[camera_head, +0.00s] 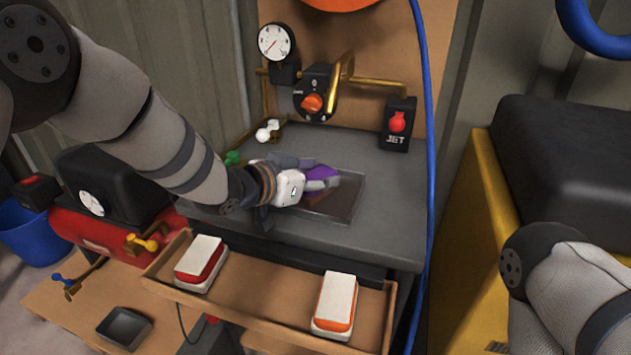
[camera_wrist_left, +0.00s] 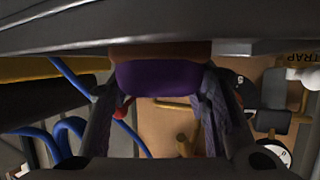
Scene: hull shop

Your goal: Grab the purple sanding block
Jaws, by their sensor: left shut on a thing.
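The purple sanding block (camera_head: 321,183) is at my left gripper's fingers, above a dark recessed plate on the grey bench top. My left gripper (camera_head: 318,178) is shut on it, and its arm reaches in from the left. In the left wrist view the purple block (camera_wrist_left: 158,82) sits between the two fingers of the gripper (camera_wrist_left: 160,100), with a brown layer along its top edge. I cannot tell whether the block touches the plate. Part of my right arm shows at the lower right, but its gripper is out of view.
A wooden tray (camera_head: 262,318) at the bench front holds a red sanding block (camera_head: 201,263) and an orange one (camera_head: 335,305). Behind the bench top (camera_head: 385,215) are a gauge (camera_head: 275,43), an orange knob (camera_head: 312,103) and a red JET button (camera_head: 397,122). A blue hose hangs at right.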

